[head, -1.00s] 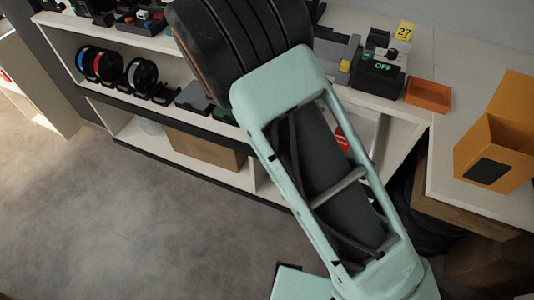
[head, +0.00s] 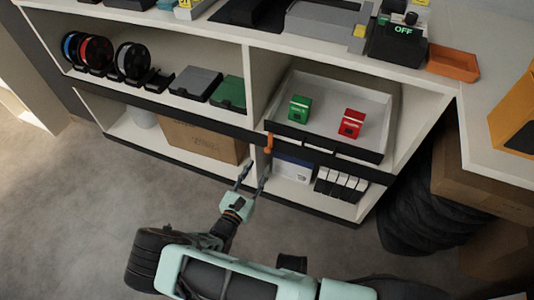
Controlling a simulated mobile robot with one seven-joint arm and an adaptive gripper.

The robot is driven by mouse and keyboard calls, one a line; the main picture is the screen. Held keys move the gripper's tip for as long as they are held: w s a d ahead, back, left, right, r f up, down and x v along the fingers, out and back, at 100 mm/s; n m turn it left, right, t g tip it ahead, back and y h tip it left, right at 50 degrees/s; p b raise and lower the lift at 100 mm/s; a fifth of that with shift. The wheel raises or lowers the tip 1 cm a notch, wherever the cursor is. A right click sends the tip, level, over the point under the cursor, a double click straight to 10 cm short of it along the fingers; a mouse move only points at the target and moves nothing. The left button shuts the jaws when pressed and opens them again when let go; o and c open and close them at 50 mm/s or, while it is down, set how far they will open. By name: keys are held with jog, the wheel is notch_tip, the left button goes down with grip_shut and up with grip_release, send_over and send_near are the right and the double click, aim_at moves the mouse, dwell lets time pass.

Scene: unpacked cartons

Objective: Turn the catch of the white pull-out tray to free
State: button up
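The white pull-out tray (head: 325,84) sits in the upper right bay of the shelf unit in the head view. Its front edge is dark. A small green box (head: 299,108) and a small red box (head: 351,123) stand in it. An orange catch (head: 269,143) is at the left end of the tray's front and hangs roughly upright. My gripper (head: 254,178) is below and slightly left of the catch, apart from it in the picture. Its two dark fingers are spread with nothing between them.
Below the tray are a white-and-blue box (head: 293,171) and several black-and-white items (head: 340,185). Black tyres (head: 408,215) are stacked at right. The floor in front is clear.

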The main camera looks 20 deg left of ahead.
aim_at(267, 151)
jog(key=shift+n, duration=0.3)
jog(key=w, duration=0.3)
jog(key=w+b, duration=0.1)
jog(key=w, duration=0.3)
jog(key=w+f, duration=0.1)
jog(key=w, duration=0.2)
jog(key=shift+w+d+b, duration=0.25)
jog(key=shift+d+b, duration=0.1)
jog(key=shift+b, duration=0.05)
grip_shut()
